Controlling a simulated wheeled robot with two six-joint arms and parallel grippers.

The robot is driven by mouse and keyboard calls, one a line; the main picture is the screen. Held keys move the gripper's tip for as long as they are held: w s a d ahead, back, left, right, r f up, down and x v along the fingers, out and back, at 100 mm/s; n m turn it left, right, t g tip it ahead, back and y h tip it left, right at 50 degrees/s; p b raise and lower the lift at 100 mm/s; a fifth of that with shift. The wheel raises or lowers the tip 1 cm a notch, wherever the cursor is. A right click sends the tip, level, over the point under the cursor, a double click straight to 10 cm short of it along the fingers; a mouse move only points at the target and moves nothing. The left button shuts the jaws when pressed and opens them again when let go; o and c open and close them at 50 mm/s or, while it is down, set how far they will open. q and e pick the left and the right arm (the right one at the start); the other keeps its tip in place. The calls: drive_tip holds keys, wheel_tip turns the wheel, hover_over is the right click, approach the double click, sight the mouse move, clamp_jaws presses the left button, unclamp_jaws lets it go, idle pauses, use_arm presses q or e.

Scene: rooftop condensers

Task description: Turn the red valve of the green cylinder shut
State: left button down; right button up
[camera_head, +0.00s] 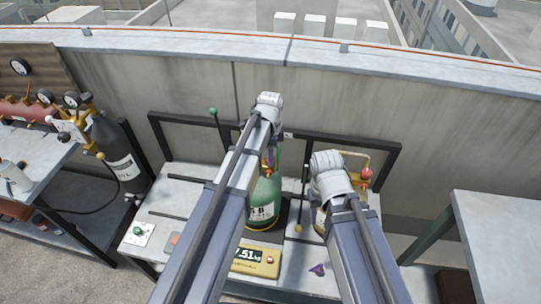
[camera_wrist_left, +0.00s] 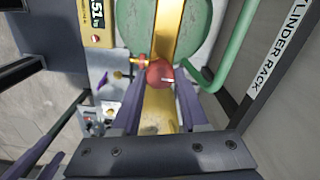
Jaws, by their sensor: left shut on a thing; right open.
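The green cylinder (camera_head: 264,203) stands upright on the bench, partly hidden behind my left arm. It also shows at the top of the left wrist view (camera_wrist_left: 193,35), with a yellow part running down its middle. The red valve (camera_wrist_left: 158,74) is a round red knob beside yellow brass fittings. My left gripper (camera_wrist_left: 158,90) is at the valve, with a purple finger on each side, shut on it. In the head view its fingers are mostly hidden by the arm. My right gripper (camera_head: 328,190) is open to the right of the cylinder; its fingers are largely hidden behind its wrist.
A yellow scale display (camera_head: 256,261) sits in front of the cylinder. A purple piece (camera_head: 317,269) lies on the bench. A dark rack frame (camera_head: 185,118) and a green bent pipe (camera_wrist_left: 214,65) are close by. A dark tank (camera_head: 118,155) stands left; a grey table (camera_head: 500,235) stands right.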

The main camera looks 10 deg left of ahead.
idle(0.3)
use_arm(q)
drive_tip(key=shift+c, duration=2.2)
unclamp_jaws()
wheel_tip(320, 180, up, 8)
drive_tip(key=p, duration=0.8)
drive_tip(key=shift+f, duration=0.1)
drive_tip(key=s+d+n, duration=0.3)
drive_tip(key=s+n, duration=0.2)
drive_tip(key=s, duration=0.5)
drive_tip(key=s+d+n+y, duration=0.1)
drive_tip(key=s+d+n, duration=0.3)
drive_tip(key=s, duration=0.6)
drive_tip(key=n, duration=0.2)
drive_tip(key=shift+n, duration=0.3)
